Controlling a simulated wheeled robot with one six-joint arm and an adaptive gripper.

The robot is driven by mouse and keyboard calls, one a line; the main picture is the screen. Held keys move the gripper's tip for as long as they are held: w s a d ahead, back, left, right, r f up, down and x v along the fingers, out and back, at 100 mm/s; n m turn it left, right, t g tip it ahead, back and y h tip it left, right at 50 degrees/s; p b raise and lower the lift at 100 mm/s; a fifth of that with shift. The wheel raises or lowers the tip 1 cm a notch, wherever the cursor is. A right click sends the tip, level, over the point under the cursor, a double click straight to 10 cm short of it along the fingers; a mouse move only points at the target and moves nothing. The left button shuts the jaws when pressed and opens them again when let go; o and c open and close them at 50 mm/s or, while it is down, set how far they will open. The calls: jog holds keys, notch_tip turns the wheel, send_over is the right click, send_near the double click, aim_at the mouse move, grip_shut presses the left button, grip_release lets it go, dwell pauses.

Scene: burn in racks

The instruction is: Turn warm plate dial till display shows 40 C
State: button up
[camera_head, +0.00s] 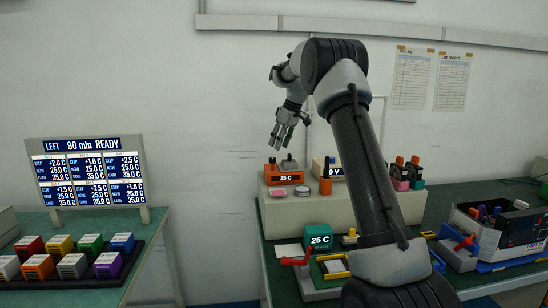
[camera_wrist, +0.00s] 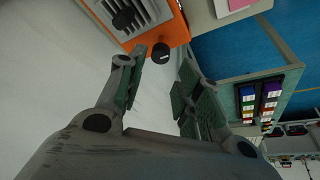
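An orange unit (camera_head: 285,179) with a display reading 25 C sits on the beige shelf; I take it as the warm plate. In the wrist view, the orange unit (camera_wrist: 177,27) has a grey slatted top and a black round dial (camera_wrist: 160,53) on its side face. My gripper (camera_head: 284,136) is above the orange unit in the head view. In the wrist view, my gripper (camera_wrist: 166,72) is open and empty, its fingers apart, with the dial just beyond the fingertips. I cannot see any contact.
A green unit (camera_head: 319,239) also reads 25 C, in front of the beige shelf (camera_head: 290,218). A 0 V unit (camera_head: 335,172) stands right of the orange one. A left table holds coloured blocks (camera_head: 61,244) and a status board (camera_head: 88,172). A grey instrument box (camera_head: 496,236) stands right.

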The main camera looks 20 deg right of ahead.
aim_at(272, 160)
jog(key=x, duration=0.7)
jog(key=c, duration=0.7)
